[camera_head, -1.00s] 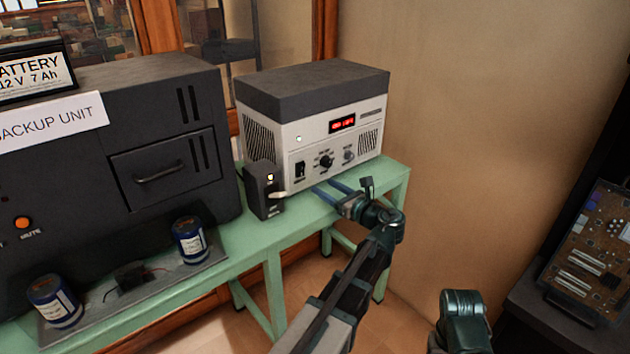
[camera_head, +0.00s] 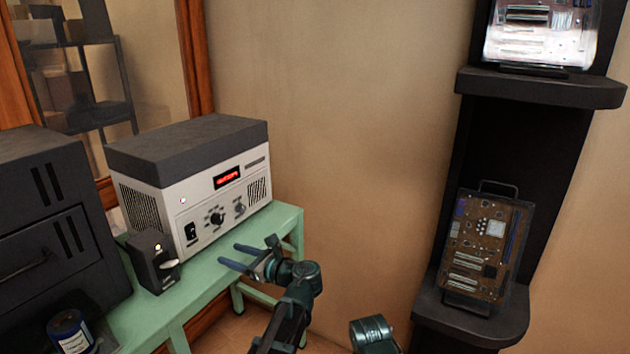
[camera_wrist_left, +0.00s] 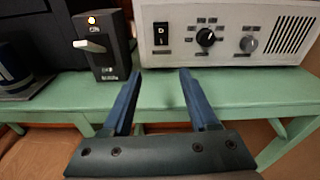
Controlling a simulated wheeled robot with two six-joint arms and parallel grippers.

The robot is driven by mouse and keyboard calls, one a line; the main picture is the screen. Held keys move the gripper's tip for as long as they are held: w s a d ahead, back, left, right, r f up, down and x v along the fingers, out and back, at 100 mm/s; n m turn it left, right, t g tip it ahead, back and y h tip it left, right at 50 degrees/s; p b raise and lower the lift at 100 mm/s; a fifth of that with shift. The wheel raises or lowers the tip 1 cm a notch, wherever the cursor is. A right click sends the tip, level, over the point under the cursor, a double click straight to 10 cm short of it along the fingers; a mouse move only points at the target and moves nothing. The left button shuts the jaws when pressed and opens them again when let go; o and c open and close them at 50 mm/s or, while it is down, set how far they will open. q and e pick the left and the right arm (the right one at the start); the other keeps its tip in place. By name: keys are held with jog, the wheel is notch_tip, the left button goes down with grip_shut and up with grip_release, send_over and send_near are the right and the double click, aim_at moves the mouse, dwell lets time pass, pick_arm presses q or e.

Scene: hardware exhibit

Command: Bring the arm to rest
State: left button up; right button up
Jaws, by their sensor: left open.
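My left gripper (camera_head: 229,254) is open and empty, with its two blue fingers apart over the front part of the green bench (camera_head: 195,290). It points toward the white power unit with a dark top (camera_head: 187,181), in front of its knobs and clear of them. In the left wrist view the blue fingers (camera_wrist_left: 160,73) have only bench edge and floor between them. The small black box with a lever and a lit lamp (camera_head: 152,261) stands left of the fingers and shows in the left wrist view too (camera_wrist_left: 104,46). My right gripper is not in view.
A large dark cabinet (camera_head: 52,220) and a blue cylinder (camera_head: 68,332) are at the left. A black shelf (camera_head: 525,125) on the right holds circuit boards, the lower one (camera_head: 483,245) in a stand. The beige wall between is bare.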

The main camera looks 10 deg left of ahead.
pick_arm(q)
jog(key=s+d+f+n+g+h, duration=0.3)
jog(key=s+d+f+n+h, duration=0.5)
jog(key=f, duration=0.5)
jog(key=s+d+f+n+g+h, duration=0.2)
jog(key=s+d+f+n+h, duration=0.1)
jog(key=s+d+n, duration=0.3)
jog(key=s+d+f+n+g+h, duration=0.1)
jog(key=s+d+f+n+h, duration=0.2)
jog(key=s+d, duration=0.5)
notch_tip(320, 180, up, 18)
jog(key=d+n+p, duration=0.1)
jog(key=d+p, duration=0.1)
jog(key=p, duration=1.6)
jog(key=shift+w+p, duration=0.15)
jog(key=shift+p, duration=0.25)
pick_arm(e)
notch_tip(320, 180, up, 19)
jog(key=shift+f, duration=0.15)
pick_arm(q)
jog(key=shift+c, duration=0.8)
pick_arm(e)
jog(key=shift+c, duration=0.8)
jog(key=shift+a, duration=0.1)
